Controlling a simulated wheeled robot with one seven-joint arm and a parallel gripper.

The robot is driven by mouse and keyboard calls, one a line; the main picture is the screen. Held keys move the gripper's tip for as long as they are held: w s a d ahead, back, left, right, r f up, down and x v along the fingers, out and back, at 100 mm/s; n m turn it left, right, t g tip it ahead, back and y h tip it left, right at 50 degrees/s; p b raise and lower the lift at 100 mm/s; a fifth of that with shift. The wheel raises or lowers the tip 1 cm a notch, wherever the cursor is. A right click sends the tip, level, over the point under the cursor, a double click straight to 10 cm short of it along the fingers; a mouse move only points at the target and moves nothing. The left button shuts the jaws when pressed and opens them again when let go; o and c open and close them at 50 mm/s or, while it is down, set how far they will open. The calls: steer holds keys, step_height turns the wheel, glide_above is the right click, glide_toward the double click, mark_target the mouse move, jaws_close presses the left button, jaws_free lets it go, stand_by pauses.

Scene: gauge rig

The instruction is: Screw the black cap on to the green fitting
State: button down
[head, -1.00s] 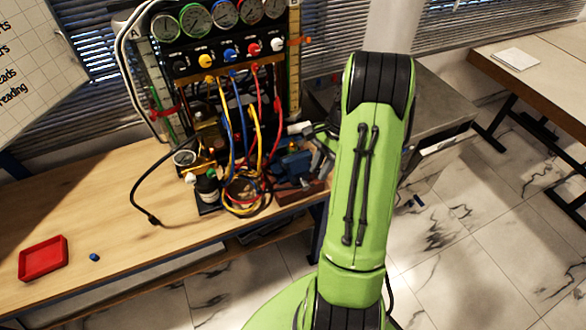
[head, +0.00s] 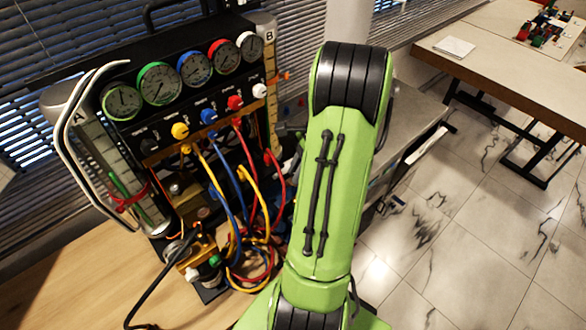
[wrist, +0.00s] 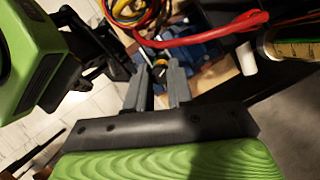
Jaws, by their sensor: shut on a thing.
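My gripper (wrist: 158,75) points away from the camera in the wrist view, its two grey fingers apart with a small dark thing between their tips. This looks like the black cap (wrist: 159,69), but it is small and shadowed. In the head view my green arm hides the gripper. A small green piece (head: 214,260), which looks like the green fitting, sits low at the front of the gauge rig, beside a white knob. I see no contact between the gripper and it.
The gauge rig (head: 184,110) stands on the wooden bench (head: 75,290) with red, blue and yellow hoses hanging in front. A black cable (head: 160,290) trails over the bench. In the wrist view a red hose (wrist: 215,33) and a blue vise-like body (wrist: 203,52) lie beyond the fingers.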

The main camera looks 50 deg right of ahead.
steer(key=shift+s+r+p, duration=0.15)
steer(key=shift+p, duration=0.3)
steer(key=shift+s+f+b, duration=0.15)
steer(key=shift+f+b, duration=1.6)
steer(key=shift+f, duration=1)
steer(key=shift+r+p, duration=0.1)
steer(key=shift+p, duration=0.5)
steer(key=shift+f, duration=0.25)
steer(key=shift+f+b, duration=0.75)
steer(key=shift+f, duration=0.15)
steer(key=shift+f, duration=0.2)
